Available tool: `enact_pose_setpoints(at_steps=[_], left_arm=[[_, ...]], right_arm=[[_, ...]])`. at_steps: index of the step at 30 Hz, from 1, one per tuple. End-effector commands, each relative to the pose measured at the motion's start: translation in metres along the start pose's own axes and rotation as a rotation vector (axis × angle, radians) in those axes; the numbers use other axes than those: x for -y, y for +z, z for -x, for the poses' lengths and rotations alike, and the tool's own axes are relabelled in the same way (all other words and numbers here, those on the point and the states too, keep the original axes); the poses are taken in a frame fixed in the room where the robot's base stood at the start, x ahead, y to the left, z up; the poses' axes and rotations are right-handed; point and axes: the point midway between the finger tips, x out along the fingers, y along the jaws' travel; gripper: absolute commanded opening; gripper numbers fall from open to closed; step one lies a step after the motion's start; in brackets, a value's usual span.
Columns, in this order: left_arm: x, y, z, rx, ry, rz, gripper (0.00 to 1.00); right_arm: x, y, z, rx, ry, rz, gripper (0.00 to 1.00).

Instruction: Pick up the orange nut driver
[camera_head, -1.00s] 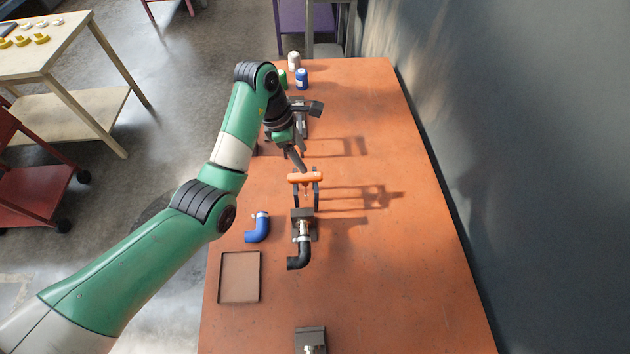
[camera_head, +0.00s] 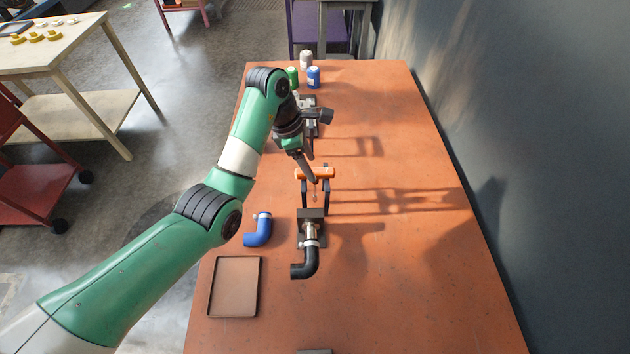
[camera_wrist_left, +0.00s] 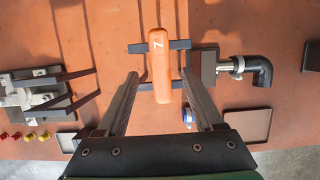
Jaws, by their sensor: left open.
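In the left wrist view my left gripper (camera_wrist_left: 160,78) is open, with one finger on each side of the handle's lower end. I cannot tell whether the fingers touch it. My right gripper is not in view.
A black elbow hose (camera_head: 306,264) is fitted on a metal fixture (camera_head: 311,222) just in front of the stand. A blue elbow hose (camera_head: 258,231) and a brown tray (camera_head: 235,287) lie to the left. Small bottles (camera_head: 313,77) stand at the back. The table's right side is clear.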

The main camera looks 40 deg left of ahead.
Motion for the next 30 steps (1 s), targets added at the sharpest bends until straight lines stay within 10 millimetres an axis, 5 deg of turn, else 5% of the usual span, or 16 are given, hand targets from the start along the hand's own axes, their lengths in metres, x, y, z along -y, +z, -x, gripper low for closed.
enact_pose_setpoints(at_steps=[4,12,20,30], left_arm=[[0.0,0.0,-0.005,0.0,-0.001,0.0,0.69],[0.002,-0.001,-0.048,-0.001,-0.002,-0.001,0.69],[0.002,0.0,-0.05,0.0,0.001,-0.001,0.67],[0.002,0.0,-0.05,0.0,0.0,-0.001,0.06]], right_arm=[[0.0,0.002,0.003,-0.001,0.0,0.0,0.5],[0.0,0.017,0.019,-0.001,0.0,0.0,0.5],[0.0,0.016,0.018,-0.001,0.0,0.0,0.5],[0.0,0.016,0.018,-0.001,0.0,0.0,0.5]])
